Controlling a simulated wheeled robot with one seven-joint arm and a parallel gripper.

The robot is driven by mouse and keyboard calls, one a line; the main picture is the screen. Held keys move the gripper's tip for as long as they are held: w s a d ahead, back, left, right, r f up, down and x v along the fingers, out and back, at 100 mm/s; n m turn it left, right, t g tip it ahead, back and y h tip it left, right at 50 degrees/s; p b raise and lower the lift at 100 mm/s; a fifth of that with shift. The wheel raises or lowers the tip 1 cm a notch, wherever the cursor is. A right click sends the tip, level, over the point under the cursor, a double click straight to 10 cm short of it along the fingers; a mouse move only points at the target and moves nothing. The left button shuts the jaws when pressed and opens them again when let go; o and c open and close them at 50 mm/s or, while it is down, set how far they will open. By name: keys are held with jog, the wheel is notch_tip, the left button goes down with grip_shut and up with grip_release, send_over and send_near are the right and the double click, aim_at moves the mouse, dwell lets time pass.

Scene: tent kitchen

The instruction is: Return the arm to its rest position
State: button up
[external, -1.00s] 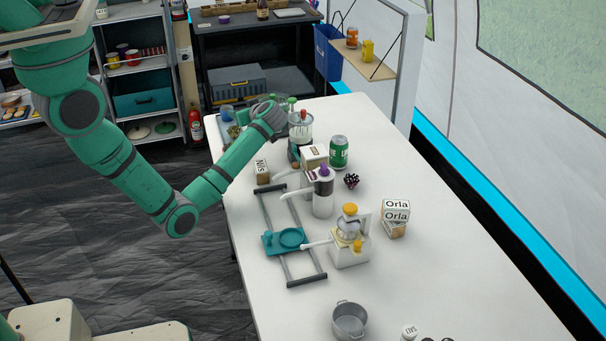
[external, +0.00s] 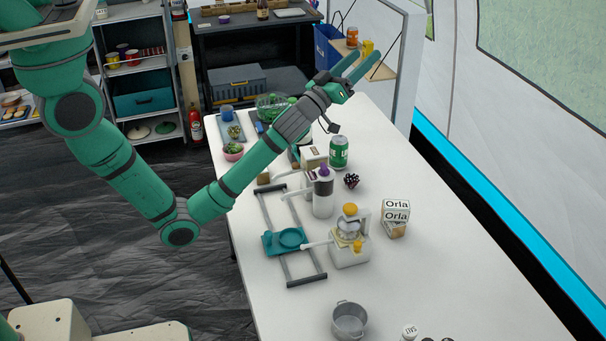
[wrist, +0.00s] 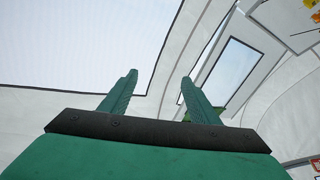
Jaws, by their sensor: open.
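My gripper (external: 368,58) is raised above the far end of the white table (external: 430,230) in the external view. Its two green fingers point up and to the right and stand apart with nothing between them. In the wrist view my gripper (wrist: 158,85) also shows open and empty, with the tent wall and a window behind it. My green arm reaches from the upper left, bends low at the elbow beside the table edge, and rises to the wrist. The wrist hides part of the items at the table's far end.
A green can (external: 339,152), a purple-topped dispenser (external: 323,192) and a yellow-topped machine (external: 349,240) stand on the table. A wooden wall shelf (external: 376,68) with cans lies behind the fingers. A metal pot (external: 349,320) is at the near end. The table's right side is mostly clear.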

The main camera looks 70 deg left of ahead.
jog(key=s+d+r+m+t+h, duration=0.1)
jog(key=d+r+m+t+h, duration=0.15)
jog(key=d, duration=0.35)
jog(key=s+d+f+m+g+h, duration=0.1)
jog(key=s+d+f+m+h, duration=0.15)
jog(key=s+d+f, duration=0.55)
jog(key=s+d+f+m+g+h, duration=0.1)
jog(key=s+d+f+h, duration=0.3)
jog(key=s+f, duration=0.75)
jog(key=s+a+f+m+g, duration=0.1)
jog(key=s+f, duration=0.3)
jog(key=s, duration=0.5)
jog(key=s+a+f+m+g, duration=0.1)
jog(key=s+f+g, duration=0.2)
jog(key=s, duration=0.7)
jog(key=s+a+f+g, duration=0.2)
jog(key=s+f, duration=0.3)
jog(key=s, duration=0.5)
jog(key=shift+s+f+m, duration=0.15)
jog(key=shift+f+m, duration=0.05)
jog(key=shift+m, duration=0.2)
